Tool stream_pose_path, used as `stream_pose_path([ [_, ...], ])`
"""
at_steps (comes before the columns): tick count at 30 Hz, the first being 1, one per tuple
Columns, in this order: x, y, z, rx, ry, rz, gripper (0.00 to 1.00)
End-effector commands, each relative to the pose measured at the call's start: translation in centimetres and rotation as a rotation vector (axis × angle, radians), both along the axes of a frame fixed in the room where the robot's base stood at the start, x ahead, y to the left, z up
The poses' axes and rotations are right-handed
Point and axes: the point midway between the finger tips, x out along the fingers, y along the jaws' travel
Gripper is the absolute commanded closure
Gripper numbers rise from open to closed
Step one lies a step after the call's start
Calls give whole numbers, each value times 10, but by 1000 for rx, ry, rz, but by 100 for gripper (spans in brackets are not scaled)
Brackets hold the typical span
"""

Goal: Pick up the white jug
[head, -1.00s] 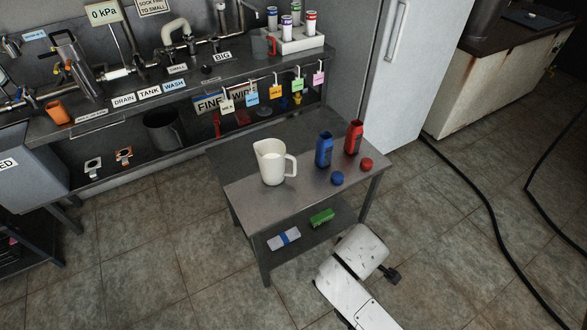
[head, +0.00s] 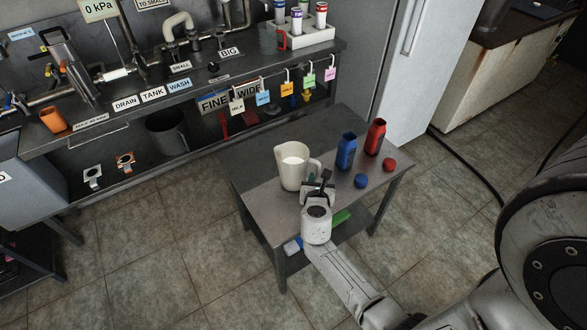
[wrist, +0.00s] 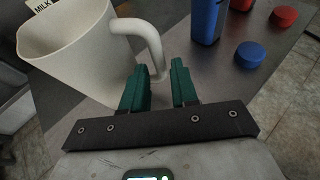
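The white jug (head: 292,168) stands upright on the small metal table (head: 262,199), with white contents showing inside. Its handle points right. My gripper (head: 322,182) is at the jug's handle side, close to the table's front. In the wrist view, the jug (wrist: 75,62) fills the upper left. Its handle (wrist: 152,42) curves down just beyond and between my green fingertips (wrist: 160,82). The fingers are apart, with table surface visible between them. I cannot tell whether they touch the handle.
A blue bottle (head: 346,151) and a red bottle (head: 375,137) stand right of the jug, with a blue cap (head: 361,181) and a red cap (head: 389,165) in front. A bench (head: 100,136) with pipes runs behind. The lower shelf holds a green item (head: 341,216).

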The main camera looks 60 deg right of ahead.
Motion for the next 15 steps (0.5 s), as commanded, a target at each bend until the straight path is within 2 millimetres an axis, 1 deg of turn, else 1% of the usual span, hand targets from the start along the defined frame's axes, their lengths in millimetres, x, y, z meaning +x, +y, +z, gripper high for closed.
stream_pose_path([
  [1, 1, -4, -2, 0, -2, -2, 72],
  [5, 4, -11, -5, 1, -1, -2, 72],
  [12, 17, -39, -19, 0, -2, -3, 72],
  [15, 20, -47, -23, 1, -3, -3, 72],
])
